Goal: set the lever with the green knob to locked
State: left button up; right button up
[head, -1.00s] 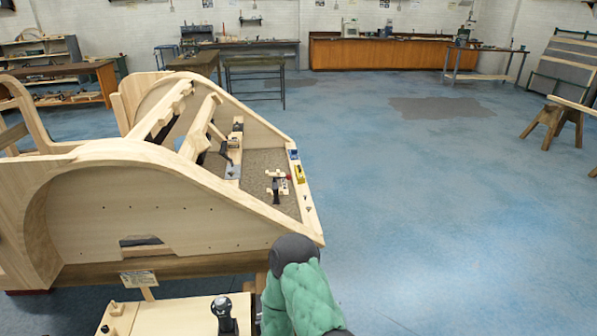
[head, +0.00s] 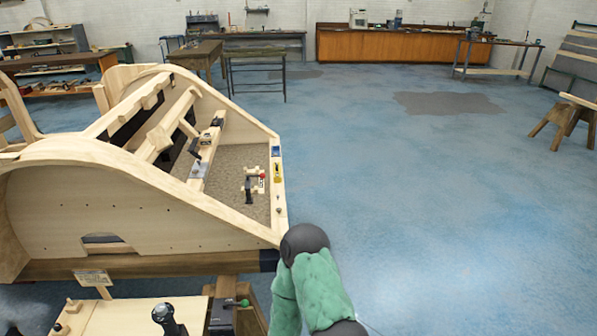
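A small green knob (head: 244,303) shows at the bottom of the head view, on a dark lever mount at the right end of the wooden board. The mount is small and partly cut off, so I cannot tell the lever's position. A green-sleeved arm of mine with a dark rounded joint stands just to the right of the knob. Neither of my grippers is in view.
A light wooden bodyframe (head: 130,215) fills the left. In front of it, a wooden board (head: 125,318) carries a lever with a black knob (head: 165,318). A small sign (head: 93,277) stands behind the board. Blue floor (head: 440,220) is open on the right.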

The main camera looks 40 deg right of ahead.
aim_at(244, 303)
jog(key=i+l, duration=0.1)
jog(key=l, duration=2.85)
jog(key=i+l, duration=0.25)
jog(key=i, duration=0.15)
jog(key=i+l, duration=0.25)
jog(key=i, duration=0.15)
jog(key=i+l, duration=0.25)
jog(key=i+u, duration=0.1)
jog(key=u, duration=1.95)
jog(key=l+z, duration=0.25)
jog(key=l, duration=0.2)
jog(key=k+l+z, duration=0.1)
jog(key=l+z, duration=0.2)
jog(key=l, duration=0.15)
